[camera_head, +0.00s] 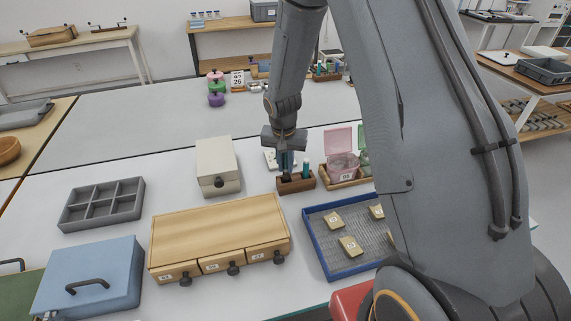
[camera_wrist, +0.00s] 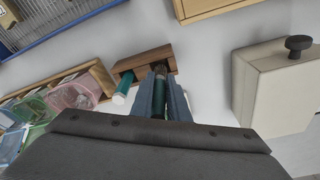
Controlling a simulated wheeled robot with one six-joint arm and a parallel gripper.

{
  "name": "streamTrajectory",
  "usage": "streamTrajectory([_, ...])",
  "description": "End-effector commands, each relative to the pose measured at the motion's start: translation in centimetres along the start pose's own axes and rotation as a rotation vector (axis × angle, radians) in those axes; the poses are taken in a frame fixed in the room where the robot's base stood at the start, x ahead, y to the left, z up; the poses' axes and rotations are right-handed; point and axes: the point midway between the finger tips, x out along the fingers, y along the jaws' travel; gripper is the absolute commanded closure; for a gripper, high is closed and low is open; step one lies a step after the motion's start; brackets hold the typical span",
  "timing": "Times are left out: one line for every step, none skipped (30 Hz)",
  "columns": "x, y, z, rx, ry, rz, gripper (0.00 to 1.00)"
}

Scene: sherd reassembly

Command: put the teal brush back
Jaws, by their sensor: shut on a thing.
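My gripper (camera_head: 285,170) is shut on a dark teal brush (camera_wrist: 160,88), held upright between the fingers. The brush's lower end is at the brown wooden holder (camera_head: 296,185), over or in its left slot; I cannot tell how deep. The holder also shows in the wrist view (camera_wrist: 126,66), just beyond the fingertips. A second, brighter teal tool (camera_head: 307,166) stands in the holder's right part; it shows in the wrist view with a pale end (camera_wrist: 124,88). The fingers hide most of the held brush.
A cream box (camera_head: 215,165) stands left of the holder. A wooden tray (camera_head: 335,183) with a pink container (camera_head: 341,150) is close on the right. A blue-rimmed tray (camera_head: 318,245) with labelled sherds and a wooden drawer unit (camera_head: 215,228) lie in front.

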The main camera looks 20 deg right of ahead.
Motion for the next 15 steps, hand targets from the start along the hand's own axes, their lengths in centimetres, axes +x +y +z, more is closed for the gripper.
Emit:
streamTrajectory([0.23,-0.01,0.03,0.000,0.000,0.000,1.00])
streamTrajectory([0.31,-0.01,0.05,0.000,0.000,0.000,1.00])
streamTrajectory([0.41,-0.01,0.06,0.000,0.000,0.000,1.00])
streamTrajectory([0.43,-0.01,0.07,0.000,0.000,0.000,1.00])
streamTrajectory([0.41,-0.01,0.07,0.000,0.000,0.000,1.00])
streamTrajectory([0.37,-0.01,0.07,0.000,0.000,0.000,1.00])
streamTrajectory([0.36,0.00,0.07,0.000,0.000,0.000,0.82])
streamTrajectory([0.35,0.00,0.07,0.000,0.000,0.000,0.77])
streamTrajectory([0.35,0.00,0.07,0.000,0.000,0.000,0.70])
streamTrajectory([0.35,0.00,0.06,0.000,0.000,0.000,0.67])
streamTrajectory([0.35,0.00,0.06,0.000,0.000,0.000,0.67])
streamTrajectory([0.34,0.00,0.06,0.000,0.000,0.000,0.67])
streamTrajectory([0.34,0.00,0.06,0.000,0.000,0.000,0.67])
streamTrajectory([0.34,0.00,0.06,0.000,0.000,0.000,0.67])
streamTrajectory([0.34,0.00,0.06,0.000,0.000,0.000,0.67])
